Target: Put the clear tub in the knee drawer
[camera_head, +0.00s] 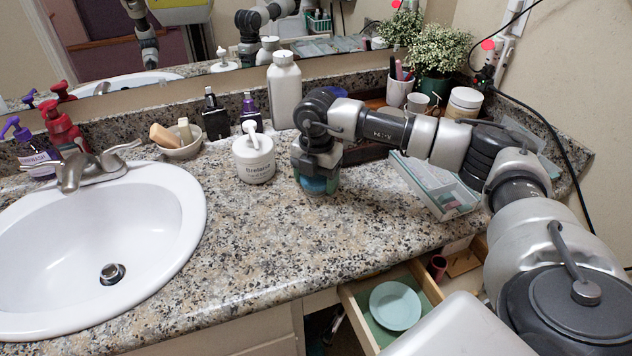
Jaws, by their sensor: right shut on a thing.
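My right gripper (318,174) reaches in from the right over the counter and points down. It is shut on a small round blue-teal see-through thing, which I take to be the clear tub (314,186). The tub is mostly hidden by the gripper and is at or just above the counter top; I cannot tell which. The knee drawer (358,317) is pulled open below the counter's front edge, at the bottom right of the tub. A pale teal dish (394,306) lies in it. My left gripper does not show directly.
A white pump jar (253,158) stands left of my right gripper, and a white bottle (284,91) behind it. A clear organiser box (434,184) lies to its right, partly under my arm. The sink (60,240) is at left. The counter in front is clear.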

